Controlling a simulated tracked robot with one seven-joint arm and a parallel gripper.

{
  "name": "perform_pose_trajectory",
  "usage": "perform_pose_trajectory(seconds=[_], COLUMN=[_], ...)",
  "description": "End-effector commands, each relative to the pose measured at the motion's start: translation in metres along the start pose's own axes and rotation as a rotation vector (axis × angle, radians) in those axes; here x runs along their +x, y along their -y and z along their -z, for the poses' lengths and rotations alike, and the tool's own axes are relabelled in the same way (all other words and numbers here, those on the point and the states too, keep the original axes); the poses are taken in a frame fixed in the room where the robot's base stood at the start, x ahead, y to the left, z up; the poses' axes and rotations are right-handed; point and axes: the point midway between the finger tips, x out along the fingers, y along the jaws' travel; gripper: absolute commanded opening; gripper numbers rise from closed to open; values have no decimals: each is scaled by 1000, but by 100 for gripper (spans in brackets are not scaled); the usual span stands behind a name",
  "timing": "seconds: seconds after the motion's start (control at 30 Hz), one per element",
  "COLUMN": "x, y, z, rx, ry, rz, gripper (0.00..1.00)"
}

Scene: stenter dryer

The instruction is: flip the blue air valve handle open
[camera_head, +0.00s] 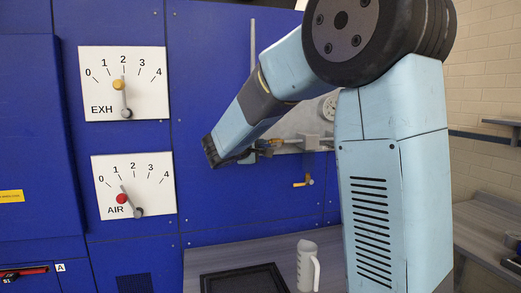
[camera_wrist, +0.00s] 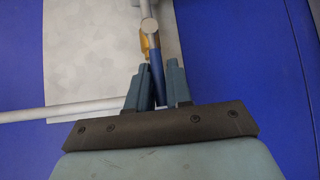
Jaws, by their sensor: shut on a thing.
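The blue valve handle (camera_wrist: 157,72) is a narrow blue bar in the wrist view. It runs down from a brass valve body (camera_wrist: 146,46) and passes between the two fingers of my gripper (camera_wrist: 157,84). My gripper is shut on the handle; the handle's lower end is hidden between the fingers. In the head view my gripper (camera_head: 252,155) is at the brass valve (camera_head: 276,143) on the grey pipe, in front of the panel. The handle is too small and covered there to make out clearly.
A grey pipe (camera_wrist: 80,110) crosses left of my fingers in the wrist view. In the head view, EXH (camera_head: 124,83) and AIR (camera_head: 134,185) dials hang at left. A second brass valve (camera_head: 303,183) hangs lower.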

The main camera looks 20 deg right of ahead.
Motion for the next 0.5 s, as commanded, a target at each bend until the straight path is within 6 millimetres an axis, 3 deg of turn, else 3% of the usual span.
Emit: perform_pose_trajectory(seconds=[0.27,0.3,0.5], x=[0,0,0], y=[-2,-2,-1], z=[-1,-1,-1], rx=[9,9,8], ry=[0,1,0], rz=[7,7,7], gripper=[0,22,39])
